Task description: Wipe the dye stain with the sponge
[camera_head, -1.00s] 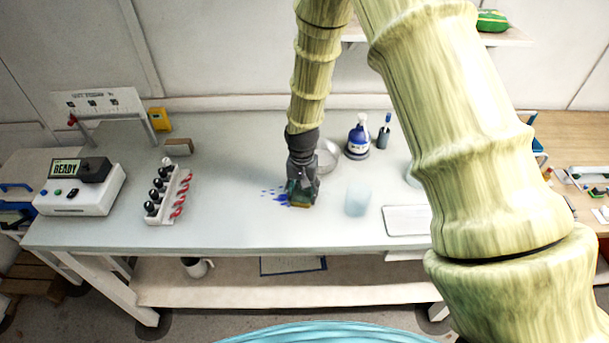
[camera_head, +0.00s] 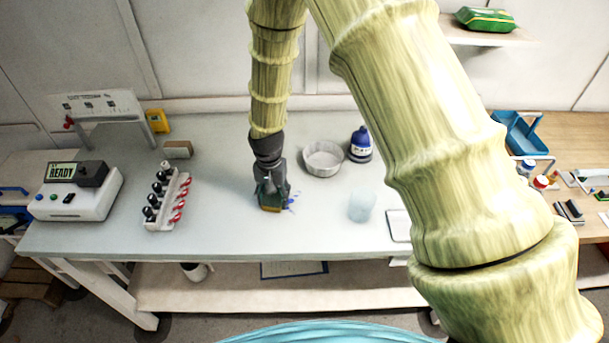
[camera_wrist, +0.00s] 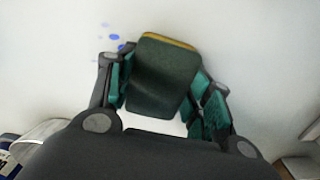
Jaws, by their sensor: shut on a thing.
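A sponge (camera_wrist: 163,75), dark green with a yellow edge, is held between the fingers of my gripper (camera_wrist: 165,88) in the wrist view. In the head view my gripper (camera_head: 271,192) is low over the white bench, and the sponge (camera_head: 271,207) is at or just above its surface; I cannot tell if it touches. Blue spots of the dye stain (camera_head: 293,200) show just right of the sponge in the head view. In the wrist view, spots of the stain (camera_wrist: 113,38) lie beside the sponge's left. Any stain under the sponge or gripper is hidden.
A white bowl (camera_head: 323,158) and a blue-and-white bottle (camera_head: 360,145) stand behind and right of my gripper. A translucent cup (camera_head: 362,205) is to the right. A rack of vials (camera_head: 167,200) and a READY device (camera_head: 78,190) are to the left. The bench between rack and gripper is clear.

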